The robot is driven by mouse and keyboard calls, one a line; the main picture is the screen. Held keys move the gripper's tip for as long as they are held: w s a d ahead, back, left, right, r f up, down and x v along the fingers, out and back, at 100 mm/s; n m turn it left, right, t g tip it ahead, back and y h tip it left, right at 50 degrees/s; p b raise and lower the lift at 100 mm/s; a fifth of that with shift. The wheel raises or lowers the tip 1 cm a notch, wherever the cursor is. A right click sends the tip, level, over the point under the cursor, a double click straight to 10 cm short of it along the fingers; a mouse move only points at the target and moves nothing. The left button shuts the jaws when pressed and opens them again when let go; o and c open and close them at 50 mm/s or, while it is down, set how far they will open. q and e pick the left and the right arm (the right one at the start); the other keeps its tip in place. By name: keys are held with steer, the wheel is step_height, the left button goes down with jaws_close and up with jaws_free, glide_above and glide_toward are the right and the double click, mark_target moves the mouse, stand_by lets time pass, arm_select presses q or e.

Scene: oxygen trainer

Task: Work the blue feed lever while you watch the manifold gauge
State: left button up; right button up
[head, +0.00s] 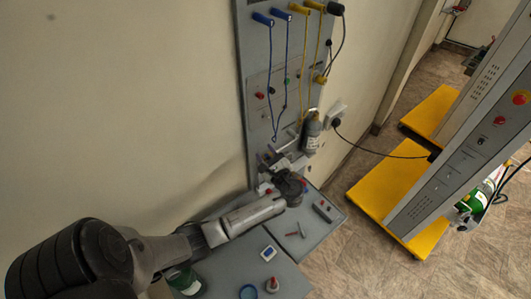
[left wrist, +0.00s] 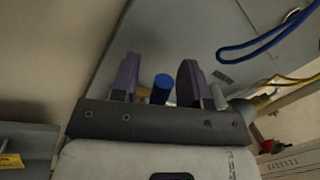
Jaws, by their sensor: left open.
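In the left wrist view, a blue cylindrical grip (left wrist: 162,88), which looks like the end of the blue feed lever, stands between the two purple fingers of my left gripper (left wrist: 158,77). The fingers are apart, with a gap beside the blue grip; its lower part is hidden by the gripper body. In the head view my left gripper (head: 276,160) is at the lower part of the grey wall panel (head: 257,78), and my wrist hides much of what is there. I cannot make out the manifold gauge. My right gripper is not in view.
Blue cords (head: 272,75) and yellow cords (head: 305,70) hang from the panel top. A grey bottle (head: 311,132) is right of my gripper. Below is a grey table (head: 235,268) with small items.

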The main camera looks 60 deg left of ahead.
arm_select(q)
steer(key=d+f+p, duration=0.1)
steer(key=d+p, duration=0.2)
steer(key=d, duration=1)
steer(key=shift+s+d, duration=0.15)
steer(key=shift+s, duration=0.2)
steer(key=shift+f, duration=0.1)
stand_by(6.2)
